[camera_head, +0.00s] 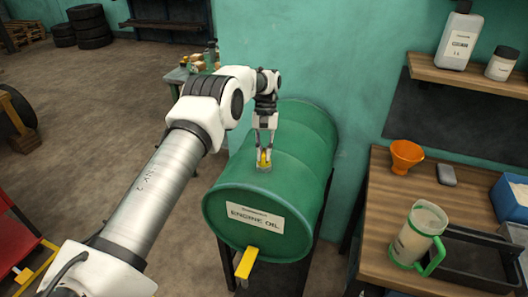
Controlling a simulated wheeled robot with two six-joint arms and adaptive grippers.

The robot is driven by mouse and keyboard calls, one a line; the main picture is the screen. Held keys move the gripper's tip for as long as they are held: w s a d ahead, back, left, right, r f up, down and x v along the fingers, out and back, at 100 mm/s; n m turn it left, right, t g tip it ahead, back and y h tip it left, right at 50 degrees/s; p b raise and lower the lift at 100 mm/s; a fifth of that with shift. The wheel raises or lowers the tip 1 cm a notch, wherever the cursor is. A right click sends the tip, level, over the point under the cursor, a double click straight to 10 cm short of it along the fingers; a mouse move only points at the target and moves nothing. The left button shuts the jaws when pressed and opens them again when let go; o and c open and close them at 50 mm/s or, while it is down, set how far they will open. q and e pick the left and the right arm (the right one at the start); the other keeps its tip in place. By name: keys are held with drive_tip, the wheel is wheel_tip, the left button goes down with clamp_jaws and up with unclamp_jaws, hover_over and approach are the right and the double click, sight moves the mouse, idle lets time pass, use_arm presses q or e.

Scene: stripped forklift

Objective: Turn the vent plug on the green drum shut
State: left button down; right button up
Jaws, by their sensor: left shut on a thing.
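The green drum (290,160) lies on its side on a dark stand, with an "ENGINE OIL" label on its front end. A yellow vent plug (264,164) stands on top of the drum near the front end. My left gripper (264,157) points down from above and is shut on the vent plug. The fingers partly cover the plug, and I cannot tell how far it is turned. A yellow tap handle (246,262) shows low on the drum's front. My right gripper is not in view.
A wooden bench (377,215) on the right carries an orange funnel (406,156), a clear jug with green handle (417,236), and a dark tray (478,258). A shelf (470,75) with white bottles hangs above. Open floor lies left.

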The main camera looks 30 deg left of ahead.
sight(264, 151)
use_arm(q)
drive_tip(key=shift+s+f+m+y, duration=0.15)
drive_tip(key=shift+m+y, duration=0.35)
drive_tip(key=shift+m, duration=0.8)
drive_tip(key=c, duration=1.2)
unclamp_jaws()
drive_tip(key=shift+m, duration=0.3)
wheel_tip(264, 151, up, 10)
drive_tip(key=shift+r, duration=0.1)
